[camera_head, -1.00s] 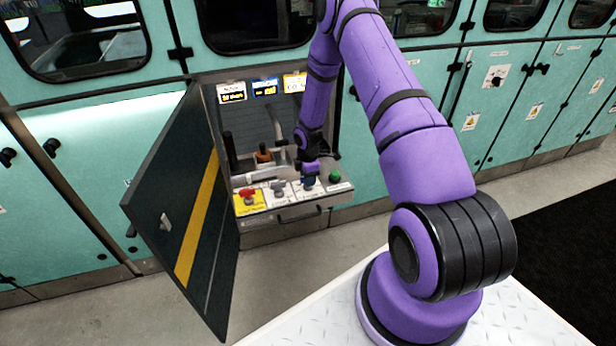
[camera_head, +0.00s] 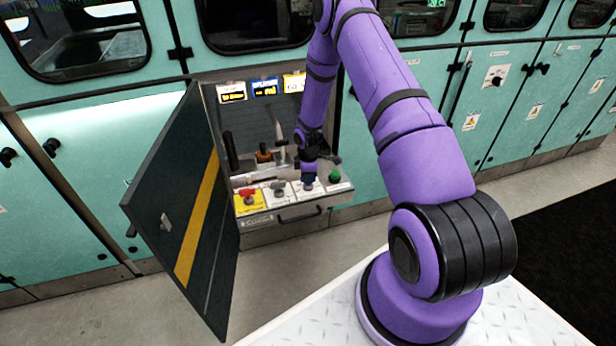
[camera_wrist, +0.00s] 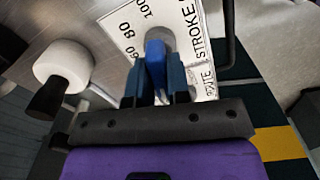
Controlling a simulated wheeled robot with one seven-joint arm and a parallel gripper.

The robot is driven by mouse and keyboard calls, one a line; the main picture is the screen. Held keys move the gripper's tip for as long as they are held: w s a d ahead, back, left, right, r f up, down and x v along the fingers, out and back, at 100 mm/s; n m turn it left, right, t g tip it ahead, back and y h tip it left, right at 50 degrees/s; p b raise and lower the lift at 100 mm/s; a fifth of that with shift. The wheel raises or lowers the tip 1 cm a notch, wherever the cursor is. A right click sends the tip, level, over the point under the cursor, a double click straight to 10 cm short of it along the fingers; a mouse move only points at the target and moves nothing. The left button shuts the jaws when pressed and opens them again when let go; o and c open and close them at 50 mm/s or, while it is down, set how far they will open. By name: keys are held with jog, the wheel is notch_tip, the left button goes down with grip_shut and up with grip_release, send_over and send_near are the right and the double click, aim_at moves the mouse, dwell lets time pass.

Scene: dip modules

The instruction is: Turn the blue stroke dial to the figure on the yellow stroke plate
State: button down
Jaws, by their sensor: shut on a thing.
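The blue stroke dial (camera_wrist: 155,50) shows in the wrist view between my gripper's fingers, on a white scale plate (camera_wrist: 185,25) lettered STROKE with the figures 60, 80 and 100 in sight. My gripper (camera_wrist: 156,75) is shut on the dial; in the head view my gripper (camera_head: 309,176) comes down over it on the control shelf. The dial's pointer and the rest of the scale are partly hidden by the fingers. Yellow, white and blue plates (camera_head: 294,83) hang at the top of the recess; the yellow one's figure is too small to read.
A red knob (camera_head: 248,195) on a yellow base and a grey knob (camera_head: 279,188) stand left of the dial, a green button (camera_head: 334,175) to its right. Upright handles (camera_head: 231,152) stand behind. The open dark door (camera_head: 185,215) with a yellow stripe bounds the left side.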

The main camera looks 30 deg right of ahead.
jog(key=m, duration=1.1)
jog(key=shift+m, duration=1.9)
jog(key=c, duration=1.1)
grip_release()
notch_tip(320, 180, up, 11)
jog(key=shift+f, duration=0.1)
